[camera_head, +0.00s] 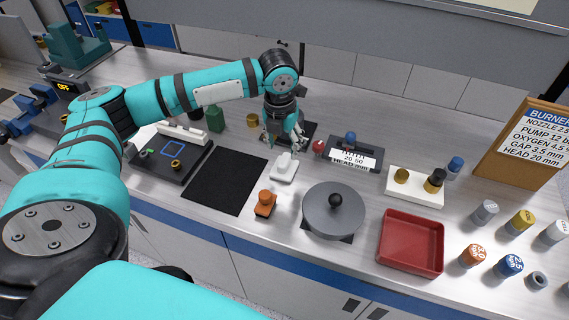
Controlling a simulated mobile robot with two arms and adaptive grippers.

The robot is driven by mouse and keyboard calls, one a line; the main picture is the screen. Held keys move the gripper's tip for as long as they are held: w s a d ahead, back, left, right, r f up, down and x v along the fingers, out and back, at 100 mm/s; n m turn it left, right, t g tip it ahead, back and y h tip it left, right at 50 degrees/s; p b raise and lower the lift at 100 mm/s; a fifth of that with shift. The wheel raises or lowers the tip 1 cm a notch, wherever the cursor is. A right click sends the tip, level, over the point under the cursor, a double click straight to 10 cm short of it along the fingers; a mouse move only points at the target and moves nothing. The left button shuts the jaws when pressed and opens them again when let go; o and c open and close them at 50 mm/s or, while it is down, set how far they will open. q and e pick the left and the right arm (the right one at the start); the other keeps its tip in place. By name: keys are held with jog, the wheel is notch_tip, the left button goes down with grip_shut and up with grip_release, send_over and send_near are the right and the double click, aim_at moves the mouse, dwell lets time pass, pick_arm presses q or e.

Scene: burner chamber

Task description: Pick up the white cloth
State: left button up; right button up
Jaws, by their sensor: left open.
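A small white piece (285,168), the only thing here that could be the white cloth, lies on the bench right of a black mat. It looks like a flat pad with a raised middle; its material is hard to tell. My left gripper (286,146) points down just above and behind it, with open fingers and nothing visibly held. I cannot tell whether the fingertips touch the white piece. My right gripper is not in view.
The black mat (226,181) lies left of the white piece. An orange piece (265,204) stands in front, and a grey round lid (333,211) with a black knob is at front right. A red tray (411,243) and several capped cylinders stand further right.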

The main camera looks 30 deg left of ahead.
aim_at(284, 159)
pick_arm(q)
jog(key=shift+w+f, duration=0.2)
jog(key=shift+f, duration=1.05)
jog(key=shift+a+f+p, duration=0.1)
jog(key=shift+f+p, duration=0.15)
jog(key=shift+p, duration=0.1)
jog(key=f, duration=0.2)
jog(key=f+p, duration=0.1)
jog(key=shift+w+a+f, duration=0.15)
jog(key=shift+w+f, duration=0.2)
jog(key=shift+w, duration=0.05)
jog(key=shift+f, duration=0.4)
grip_shut()
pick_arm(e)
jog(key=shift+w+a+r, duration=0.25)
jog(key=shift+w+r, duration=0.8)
